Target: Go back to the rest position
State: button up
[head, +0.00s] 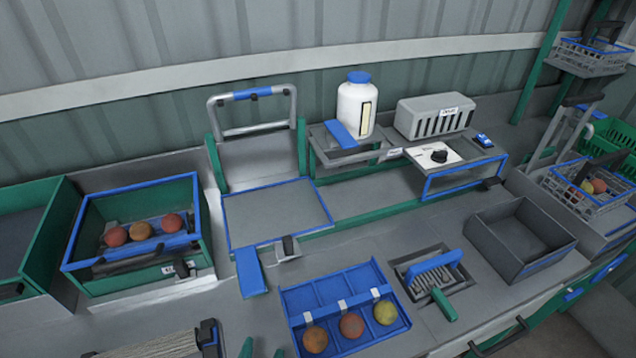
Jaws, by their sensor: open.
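Two green tips that look like the fingers of my gripper (262,350) just show at the bottom edge of the head view, left of centre. They stand apart with nothing seen between them, so it looks open and empty. The rest of my arm is out of the picture. The tips are at the near side of the bench, just left of a blue divided tray (292,302). An orange tomato (315,339), a red-orange tomato (351,325) and a yellowish tomato (385,313) sit in that tray's front row.
A green, blue-rimmed crate (128,182) holding tomatoes stands left. A white jar (356,108) is on the back shelf. A ribbed grey item (150,347) lies near left. Bare bench separates these.

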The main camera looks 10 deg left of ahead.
jog(key=w+d+m+h, duration=0.1)
jog(key=d+m, duration=0.2)
jog(key=d, duration=0.2)
jog(key=w+d+f+m+g+h, duration=0.1)
jog(key=w+d+m, duration=0.1)
jog(key=d+m, duration=0.2)
jog(key=w+d+f+m+h, duration=0.1)
jog(key=w+d+m, duration=0.1)
jog(key=d, duration=0.3)
jog(key=shift+w+d+f+m+g, duration=0.15)
jog(key=shift+d+m+g, duration=0.25)
jog(key=shift+m, duration=0.3)
jog(key=s+d+f+m+g, duration=0.15)
jog(key=s+d+m, duration=0.25)
jog(key=d+m, duration=0.8)
jog(key=s+d+m+g, duration=0.3)
jog(key=s+d+m, duration=0.1)
jog(key=d+m, duration=0.8)
jog(key=s+d+f+g, duration=0.2)
jog(key=s+f, duration=0.4)
jog(key=s, duration=0.4)
jog(key=shift+s+d+g+h, duration=0.2)
jog(key=shift+g+h, duration=0.2)
jog(key=shift+g, duration=0.45)
jog(key=shift+w, duration=0.1)
